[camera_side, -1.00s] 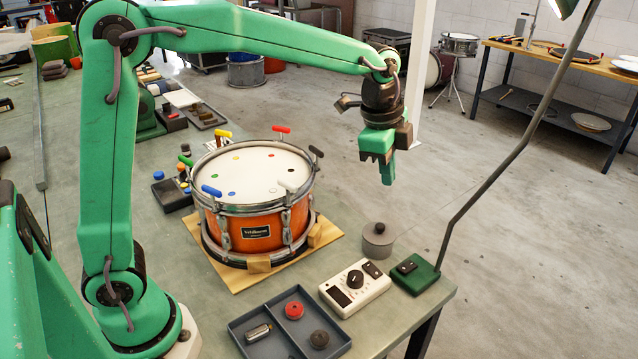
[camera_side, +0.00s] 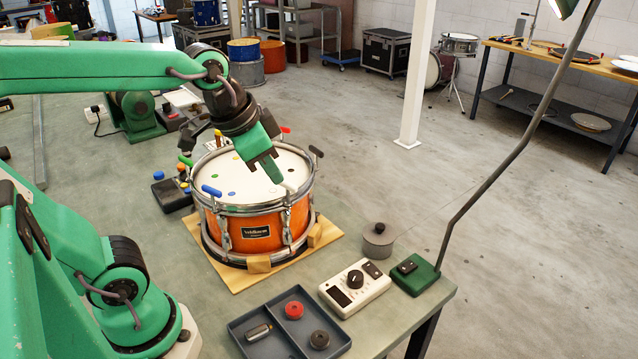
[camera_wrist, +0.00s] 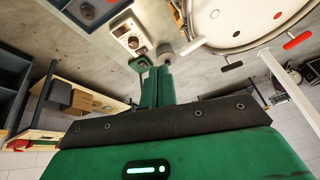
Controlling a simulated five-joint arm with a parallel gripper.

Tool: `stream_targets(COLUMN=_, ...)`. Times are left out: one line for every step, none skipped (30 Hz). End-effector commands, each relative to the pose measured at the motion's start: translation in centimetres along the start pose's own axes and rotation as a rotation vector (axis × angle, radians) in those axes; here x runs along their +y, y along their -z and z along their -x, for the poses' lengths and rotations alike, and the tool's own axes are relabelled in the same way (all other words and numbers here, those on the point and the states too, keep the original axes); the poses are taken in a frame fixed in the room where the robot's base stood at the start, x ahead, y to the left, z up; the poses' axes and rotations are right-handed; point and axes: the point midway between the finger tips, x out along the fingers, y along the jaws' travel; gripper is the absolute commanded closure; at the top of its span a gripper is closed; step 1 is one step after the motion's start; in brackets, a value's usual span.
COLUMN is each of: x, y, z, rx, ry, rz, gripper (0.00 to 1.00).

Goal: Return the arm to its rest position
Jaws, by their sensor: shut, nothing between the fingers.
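My gripper (camera_side: 273,170) is green with a dark wrist. In the side view it shows in front of the drum's white head, tilted down to the right. Its fingers are shut with nothing between them. In the wrist view the closed fingers (camera_wrist: 157,88) point away from the camera. The orange drum (camera_side: 243,228) stands on a wooden board (camera_side: 229,280) on the bench, with coloured keys around its rim. Part of the drum head is hidden behind my gripper. The drum also shows at the top right of the wrist view (camera_wrist: 235,22).
A grey tray (camera_side: 270,340) holds a red disc, a dark disc and a small metal cylinder. A white meter (camera_side: 355,287), a green box (camera_side: 414,275) and a grey lidded pot (camera_side: 378,241) stand near the bench's right edge. A lamp pole (camera_side: 500,165) rises beside them.

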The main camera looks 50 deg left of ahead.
Motion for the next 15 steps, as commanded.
stream_targets(x=0.0, y=-1.1, z=0.2, rx=0.013, ry=0.007, rz=0.044, gripper=1.00)
stream_targets(x=0.0, y=-1.6, z=0.2, rx=0.018, ry=0.010, rz=0.070, gripper=1.00)
stream_targets(x=0.0, y=-2.4, z=0.2, rx=0.025, ry=0.013, rz=0.102, gripper=1.00)
stream_targets(x=0.0, y=-2.8, z=0.3, rx=0.031, ry=0.016, rz=0.125, gripper=1.00)
stream_targets(x=0.0, y=-3.3, z=0.2, rx=0.035, ry=0.018, rz=0.147, gripper=1.00)
stream_targets(x=0.0, y=-3.8, z=0.2, rx=0.042, ry=0.021, rz=0.174, gripper=1.00)
stream_targets(x=0.1, y=-4.2, z=0.2, rx=0.046, ry=0.023, rz=0.190, gripper=1.00)
stream_targets(x=0.1, y=-4.5, z=0.2, rx=0.050, ry=0.024, rz=0.207, gripper=1.00)
stream_targets(x=0.1, y=-4.9, z=0.1, rx=0.054, ry=0.026, rz=0.224, gripper=1.00)
stream_targets(x=0.1, y=-5.1, z=0.1, rx=0.056, ry=0.027, rz=0.235, gripper=1.00)
stream_targets(x=0.1, y=-5.3, z=0.1, rx=0.058, ry=0.027, rz=0.245, gripper=1.00)
stream_targets(x=0.1, y=-5.5, z=0.1, rx=0.060, ry=0.028, rz=0.254, gripper=1.00)
stream_targets(x=0.1, y=-5.6, z=0.1, rx=0.061, ry=0.029, rz=0.259, gripper=1.00)
stream_targets(x=0.1, y=-5.7, z=0.0, rx=0.062, ry=0.029, rz=0.263, gripper=1.00)
stream_targets(x=0.1, y=-5.7, z=0.0, rx=0.062, ry=0.029, rz=0.267, gripper=1.00)
